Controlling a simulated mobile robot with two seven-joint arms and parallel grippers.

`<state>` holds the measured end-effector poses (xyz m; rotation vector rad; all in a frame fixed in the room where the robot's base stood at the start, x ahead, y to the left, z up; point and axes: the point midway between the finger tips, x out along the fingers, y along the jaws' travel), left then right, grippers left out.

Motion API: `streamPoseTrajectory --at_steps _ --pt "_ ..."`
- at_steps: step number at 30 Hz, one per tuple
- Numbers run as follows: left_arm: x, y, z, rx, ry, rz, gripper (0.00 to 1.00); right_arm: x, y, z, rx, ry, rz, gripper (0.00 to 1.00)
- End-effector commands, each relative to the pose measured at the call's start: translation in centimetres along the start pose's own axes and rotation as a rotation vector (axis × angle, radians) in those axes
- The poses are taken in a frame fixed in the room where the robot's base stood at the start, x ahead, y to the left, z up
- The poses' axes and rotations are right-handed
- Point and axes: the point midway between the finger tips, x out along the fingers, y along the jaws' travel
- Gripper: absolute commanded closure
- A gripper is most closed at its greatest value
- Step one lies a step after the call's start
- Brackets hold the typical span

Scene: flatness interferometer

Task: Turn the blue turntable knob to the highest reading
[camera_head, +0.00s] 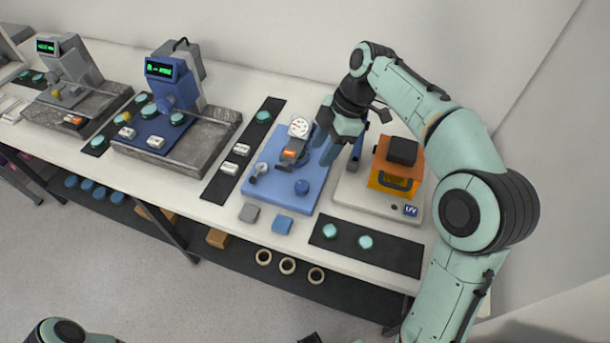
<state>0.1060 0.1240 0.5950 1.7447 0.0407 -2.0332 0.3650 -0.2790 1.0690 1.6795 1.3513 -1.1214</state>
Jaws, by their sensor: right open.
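A blue base plate (313,199) stands on the white bench, right of the middle. A small round blue knob (301,187) sits near its front right part. A grey round-ended part (262,168) lies on the plate's left side. My right gripper (341,153) is open and empty, pointing down over the plate's back right, behind and apart from the knob. Only a piece of my left arm shows at the bottom left.
An orange box with a UV label (394,180) stands just right of the plate. A grey block (249,213) and a blue block (282,224) lie in front. Dark mats with teal discs (365,242) lie nearby. Blue (178,93) and grey instruments stand left.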

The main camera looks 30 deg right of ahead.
Motion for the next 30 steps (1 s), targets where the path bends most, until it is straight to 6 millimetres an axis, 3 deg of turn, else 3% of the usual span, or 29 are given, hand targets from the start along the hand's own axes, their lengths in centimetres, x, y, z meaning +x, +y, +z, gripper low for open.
streamPoseTrajectory --at_steps 9,15,21,30 --pt "1.3 -0.6 0.3 -0.003 -0.007 -0.002 0.57 6.9 -0.1 0.0 -0.001 0.0 -0.005 0.52" --pt "1.6 -0.7 0.4 -0.003 -0.008 -0.003 0.57 10.2 -0.1 0.0 0.0 0.0 -0.003 0.52" --pt "1.7 -0.8 0.4 -0.003 -0.008 -0.003 0.57 11.7 -0.1 0.0 0.0 0.0 -0.002 0.52" --pt "1.7 -0.7 0.4 -0.003 -0.008 -0.003 0.57 11.9 0.0 0.0 0.0 0.0 0.0 0.52"
